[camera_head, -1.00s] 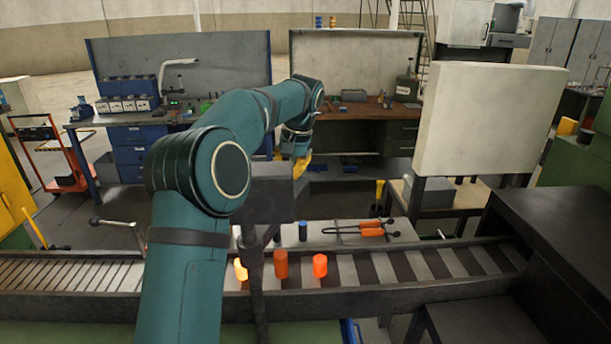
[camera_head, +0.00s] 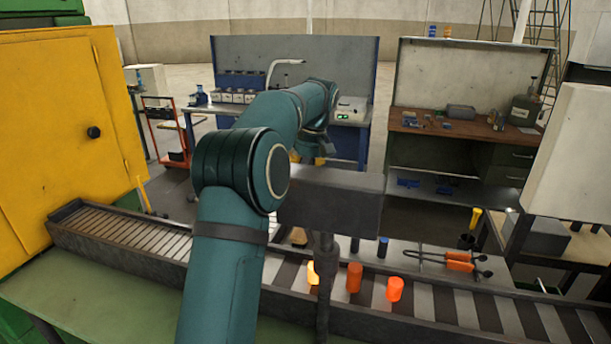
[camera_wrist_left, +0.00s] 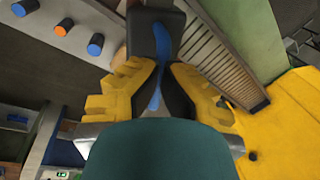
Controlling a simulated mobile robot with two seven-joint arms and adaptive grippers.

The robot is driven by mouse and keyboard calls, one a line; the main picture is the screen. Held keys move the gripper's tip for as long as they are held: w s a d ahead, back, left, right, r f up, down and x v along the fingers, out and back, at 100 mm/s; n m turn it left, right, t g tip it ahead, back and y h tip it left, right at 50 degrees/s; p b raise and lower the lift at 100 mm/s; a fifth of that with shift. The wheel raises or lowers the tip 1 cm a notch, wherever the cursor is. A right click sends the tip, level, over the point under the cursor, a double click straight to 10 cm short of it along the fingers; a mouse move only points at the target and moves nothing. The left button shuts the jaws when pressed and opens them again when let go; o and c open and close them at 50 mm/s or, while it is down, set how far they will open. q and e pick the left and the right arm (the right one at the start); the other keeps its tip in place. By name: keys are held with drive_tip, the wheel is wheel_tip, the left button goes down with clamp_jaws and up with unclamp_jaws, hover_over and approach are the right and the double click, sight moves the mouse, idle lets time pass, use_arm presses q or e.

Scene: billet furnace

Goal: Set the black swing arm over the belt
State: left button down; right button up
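The black swing arm (camera_head: 345,207) shows in the head view as a dark, thick bar on an upright post in front of the belt (camera_head: 455,302). In the left wrist view its dark end (camera_wrist_left: 143,32) carries a blue strip. My left gripper (camera_wrist_left: 161,68), with yellow fingers and black pads, is closed around the blue strip. In the head view the bar and my arm mostly hide this gripper. The bar spans left and right above the near side of the belt in the picture. My right gripper is in neither view.
A glowing yellow billet (camera_head: 312,273), a dark orange billet (camera_head: 354,277) and an orange billet (camera_head: 395,289) stand on the belt beside the post. Orange-handled tongs (camera_head: 459,261) lie behind it. A yellow cabinet (camera_head: 70,140) stands at left.

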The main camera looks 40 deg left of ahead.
use_arm(q)
drive_tip(key=s+a+n, duration=0.2)
drive_tip(key=s+n, duration=0.1)
drive_tip(key=s, duration=0.2)
drive_tip(key=shift+s+a+f+n+g+h, duration=0.25)
drive_tip(key=shift+a+n+g+h, duration=0.05)
drive_tip(key=shift+a+n+h, duration=0.1)
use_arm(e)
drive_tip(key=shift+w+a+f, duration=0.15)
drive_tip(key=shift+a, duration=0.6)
use_arm(q)
drive_tip(key=c, duration=1)
unclamp_jaws()
drive_tip(key=shift+s+a, duration=0.1)
drive_tip(key=shift+r, duration=0.1)
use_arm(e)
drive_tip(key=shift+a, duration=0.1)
use_arm(q)
drive_tip(key=v, duration=0.7)
drive_tip(key=shift+r, duration=0.3)
